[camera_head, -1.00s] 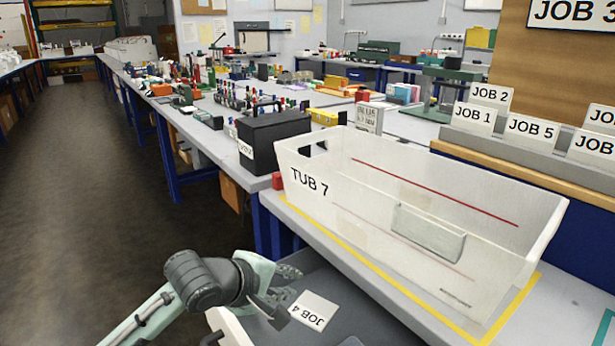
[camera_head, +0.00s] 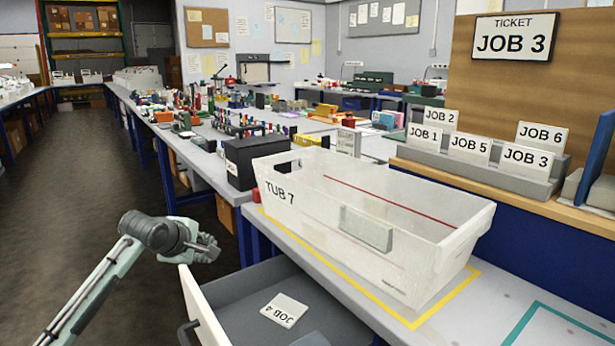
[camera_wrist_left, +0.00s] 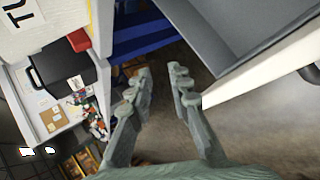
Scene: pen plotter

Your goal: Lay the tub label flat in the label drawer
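The tub label (camera_head: 284,309), a white card reading JOB 4, lies flat on the floor of the open label drawer (camera_head: 243,293). Its print is upside down in the head view. My left gripper (camera_head: 208,248) is outside the drawer, beyond its back left corner and apart from the label. In the left wrist view its fingers (camera_wrist_left: 162,78) are spread with nothing between them, and the drawer (camera_wrist_left: 245,35) shows at upper right. The label does not show in that view. My right gripper is not in view.
The translucent bin TUB 7 (camera_head: 375,222) stands on the bench above the drawer, inside a yellow outline, with a blank-looking holder (camera_head: 366,230) on its side. A black box (camera_head: 262,160) stands behind it. A rack (camera_head: 470,166) holds several job cards under a JOB 3 ticket sign (camera_head: 514,38).

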